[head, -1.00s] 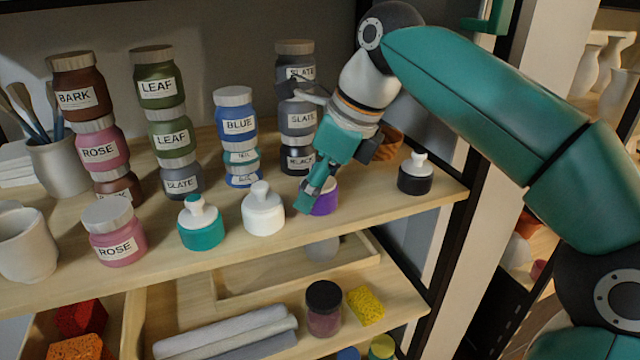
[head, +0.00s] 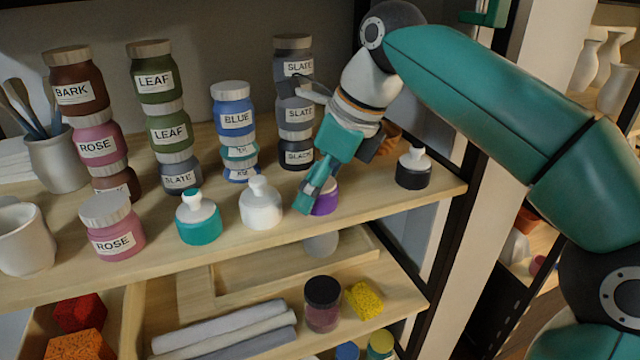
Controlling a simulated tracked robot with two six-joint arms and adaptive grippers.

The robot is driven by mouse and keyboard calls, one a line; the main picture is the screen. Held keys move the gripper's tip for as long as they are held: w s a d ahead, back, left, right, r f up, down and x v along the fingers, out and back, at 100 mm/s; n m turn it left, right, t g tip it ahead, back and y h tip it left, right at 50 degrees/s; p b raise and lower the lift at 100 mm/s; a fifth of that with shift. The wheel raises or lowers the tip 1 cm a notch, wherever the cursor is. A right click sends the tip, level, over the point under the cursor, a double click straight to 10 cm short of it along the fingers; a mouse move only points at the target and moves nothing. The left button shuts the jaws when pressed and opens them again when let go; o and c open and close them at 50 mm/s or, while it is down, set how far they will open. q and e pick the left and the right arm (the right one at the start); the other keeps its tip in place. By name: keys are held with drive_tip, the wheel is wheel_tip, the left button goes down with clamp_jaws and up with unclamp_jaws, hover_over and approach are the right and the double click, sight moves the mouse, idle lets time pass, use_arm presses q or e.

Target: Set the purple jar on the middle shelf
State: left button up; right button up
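A small purple jar (head: 326,203) stands near the front edge of the upper wooden shelf (head: 370,207), mostly hidden behind my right gripper. My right gripper (head: 312,198) points down at it from above, with a teal finger in front of the jar's left side. The far finger is hidden, so I cannot tell whether the fingers are closed on the jar. A second, plum-coloured jar with a dark lid (head: 322,305) stands on the lower shelf (head: 395,303). My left gripper is not in view.
White (head: 261,205), teal (head: 199,220) and black (head: 413,169) bottles flank the purple jar. Stacked labelled jars, including slate (head: 296,112) and blue (head: 235,118), stand behind. The lower shelf holds a yellow sponge (head: 364,301) and rolled cloths (head: 225,330).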

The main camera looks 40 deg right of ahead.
sight(327, 183)
drive_tip(key=shift+s+d+r, duration=0.3)
drive_tip(key=shift+s+r, duration=0.15)
drive_tip(key=shift+r, duration=0.2)
drive_tip(key=shift+s+d+r, duration=0.3)
drive_tip(key=shift+s+r, duration=0.1)
drive_tip(key=shift+r, duration=0.2)
drive_tip(key=s+d+b, duration=0.2)
drive_tip(key=s+d, duration=0.3)
drive_tip(key=s, duration=0.4)
drive_tip(key=shift+s+d, duration=0.2)
drive_tip(key=shift+d, duration=0.1)
